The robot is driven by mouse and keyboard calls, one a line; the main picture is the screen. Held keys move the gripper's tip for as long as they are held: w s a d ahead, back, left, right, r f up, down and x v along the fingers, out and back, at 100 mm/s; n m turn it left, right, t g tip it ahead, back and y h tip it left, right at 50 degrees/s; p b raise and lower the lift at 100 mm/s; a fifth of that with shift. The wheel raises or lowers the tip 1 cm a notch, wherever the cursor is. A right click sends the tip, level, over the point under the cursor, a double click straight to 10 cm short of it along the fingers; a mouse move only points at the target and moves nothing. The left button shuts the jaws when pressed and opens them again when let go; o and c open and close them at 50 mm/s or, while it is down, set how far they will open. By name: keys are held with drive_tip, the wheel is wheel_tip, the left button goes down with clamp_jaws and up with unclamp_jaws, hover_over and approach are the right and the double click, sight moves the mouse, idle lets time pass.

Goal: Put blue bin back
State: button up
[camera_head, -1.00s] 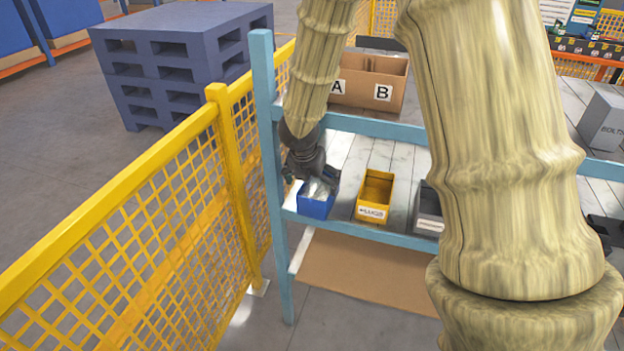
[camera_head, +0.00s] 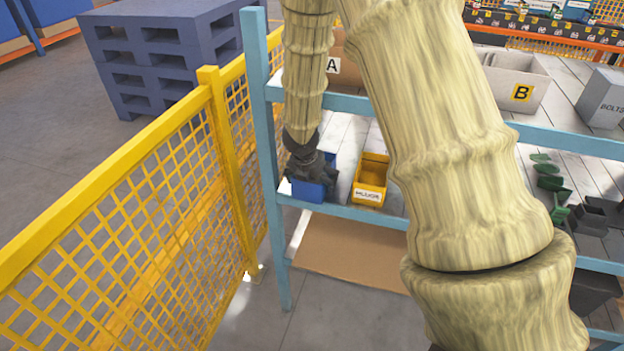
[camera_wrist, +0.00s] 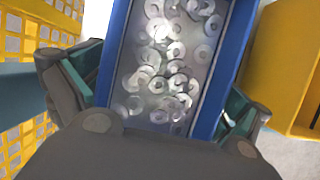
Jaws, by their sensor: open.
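The blue bin (camera_head: 307,192) sits at the left end of the lower shelf, just left of a yellow bin (camera_head: 370,184). My gripper (camera_head: 313,168) is above it and hides much of its top in the head view. In the wrist view the blue bin (camera_wrist: 113,52) holds many metal washers (camera_wrist: 165,60). My gripper (camera_wrist: 160,100) is open, with one finger beside each long side wall. I cannot tell whether the fingers touch the walls.
A teal shelf post (camera_head: 262,130) and yellow mesh fence (camera_head: 140,230) stand close on the left. Green and dark parts (camera_head: 555,185) lie to the right.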

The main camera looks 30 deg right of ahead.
drive_tip(key=shift+s, duration=0.15)
drive_tip(key=c, duration=1.3)
